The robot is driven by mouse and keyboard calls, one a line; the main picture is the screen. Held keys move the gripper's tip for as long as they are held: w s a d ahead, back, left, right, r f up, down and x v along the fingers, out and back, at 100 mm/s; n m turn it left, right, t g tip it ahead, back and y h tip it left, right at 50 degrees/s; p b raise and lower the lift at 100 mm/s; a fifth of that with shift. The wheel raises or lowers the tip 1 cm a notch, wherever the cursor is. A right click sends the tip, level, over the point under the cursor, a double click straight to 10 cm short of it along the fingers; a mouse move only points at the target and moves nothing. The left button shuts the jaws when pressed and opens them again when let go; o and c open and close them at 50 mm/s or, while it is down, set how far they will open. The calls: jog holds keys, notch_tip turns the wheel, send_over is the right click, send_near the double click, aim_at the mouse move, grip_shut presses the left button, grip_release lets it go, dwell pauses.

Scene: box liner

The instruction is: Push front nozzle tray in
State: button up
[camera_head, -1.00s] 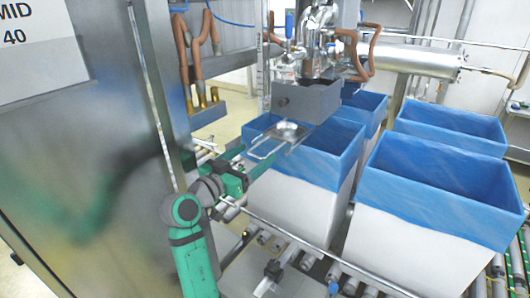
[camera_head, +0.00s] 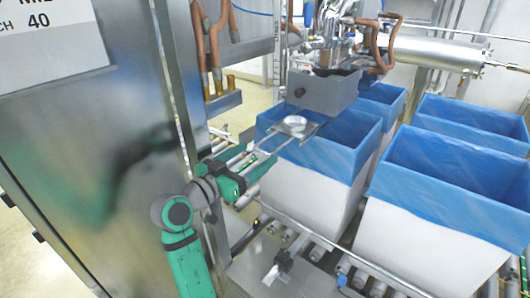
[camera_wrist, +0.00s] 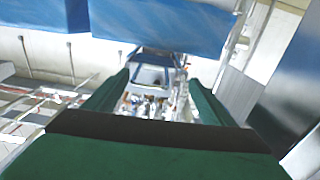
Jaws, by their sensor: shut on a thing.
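The front nozzle tray (camera_head: 297,126) is a flat metal plate with a round dish on it and a thin wire-like handle. It sits below the grey nozzle housing (camera_head: 323,92), over the near edge of the blue-lined front box. My gripper (camera_head: 256,168), with green fingers, is at the handle's near end, left of the box, and is shut on the tray's handle. The exact contact is too small to make out. In the wrist view, the green fingers of my gripper (camera_wrist: 158,88) stand apart; the tray is not clear there.
The front box (camera_head: 310,190) has a blue liner; more lined boxes, including the right one (camera_head: 425,235), stand on the roller conveyor (camera_head: 355,275). A steel cabinet (camera_head: 90,150) is close on the left. Copper pipes (camera_head: 207,45) hang behind.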

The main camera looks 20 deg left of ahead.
jog(key=v, duration=0.4)
jog(key=shift+a, duration=0.3)
jog(key=shift+r, duration=0.1)
dwell(0.4)
